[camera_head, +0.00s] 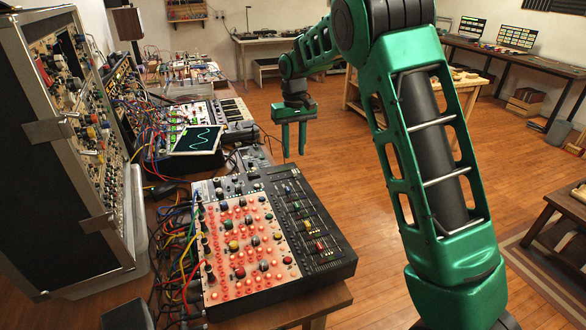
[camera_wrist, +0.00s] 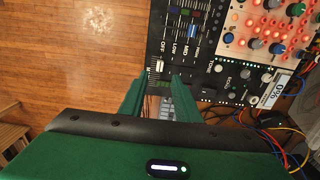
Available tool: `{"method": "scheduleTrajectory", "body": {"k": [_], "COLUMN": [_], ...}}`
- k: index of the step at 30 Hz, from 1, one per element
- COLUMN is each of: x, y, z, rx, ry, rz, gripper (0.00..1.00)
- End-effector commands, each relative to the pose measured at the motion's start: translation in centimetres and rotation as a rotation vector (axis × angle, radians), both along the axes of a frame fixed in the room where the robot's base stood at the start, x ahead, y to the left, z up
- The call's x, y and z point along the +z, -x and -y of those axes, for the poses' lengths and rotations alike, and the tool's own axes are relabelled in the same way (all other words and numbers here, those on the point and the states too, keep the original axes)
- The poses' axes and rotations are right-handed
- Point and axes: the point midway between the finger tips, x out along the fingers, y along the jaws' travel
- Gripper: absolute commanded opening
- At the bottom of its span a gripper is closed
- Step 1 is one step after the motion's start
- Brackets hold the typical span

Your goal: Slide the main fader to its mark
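The mixer (camera_head: 340,262) lies on the bench, with a lit red panel and a dark strip of faders. A pale fader cap (camera_wrist: 159,67) shows in the wrist view on the dark strip near the mixer's edge, beside a partly hidden label beginning with M. It looks like the main fader; I cannot make out its mark. My gripper (camera_head: 294,138) points down above the far right corner of the mixer, its two fingers apart. In the wrist view my gripper (camera_wrist: 157,98) is open and empty, and the pale cap shows just beyond the fingertips, apart from them.
Colored fader caps, including a red one (camera_head: 320,245), sit along the strip. A small display (camera_wrist: 270,95) reads 0%. Patch cables (camera_head: 184,250) crowd the mixer's left side. A scope screen (camera_head: 197,139) stands behind it.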

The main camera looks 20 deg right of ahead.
Motion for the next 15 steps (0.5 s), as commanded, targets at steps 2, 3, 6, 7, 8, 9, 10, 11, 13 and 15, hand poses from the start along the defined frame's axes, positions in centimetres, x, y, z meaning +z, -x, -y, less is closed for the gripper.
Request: {"method": "scheduleTrajectory", "body": {"k": [2, 3, 6, 7, 8, 9, 10, 11, 13, 15], "x": [-1.6, -2.3, -4.0, -4.5, -4.9, -5.4, -5.8, -6.1, -6.7, -7.1], "y": [0.1, 0.1, 0.1, 0.1, 0.1, 0.1, 0.1, 0.0, 0.0, 0.0], "z": [0.0, 0.0, 0.0, 0.0, 0.0, 0.0, 0.0, 0.0, 0.0, 0.0], "rx": [0.000, 0.000, 0.000, 0.000, -0.001, -0.001, -0.001, 0.000, 0.000, 0.000], "ry": [0.001, 0.001, 0.001, 0.001, 0.001, 0.001, 0.001, 0.001, 0.001, 0.001], "rz": [-0.004, -0.004, -0.003, -0.004, -0.003, -0.003, -0.002, -0.002, -0.001, -0.001], "gripper": [0.30, 0.30, 0.30, 0.30, 0.30, 0.30, 0.30, 0.30, 0.30, 0.30]}}
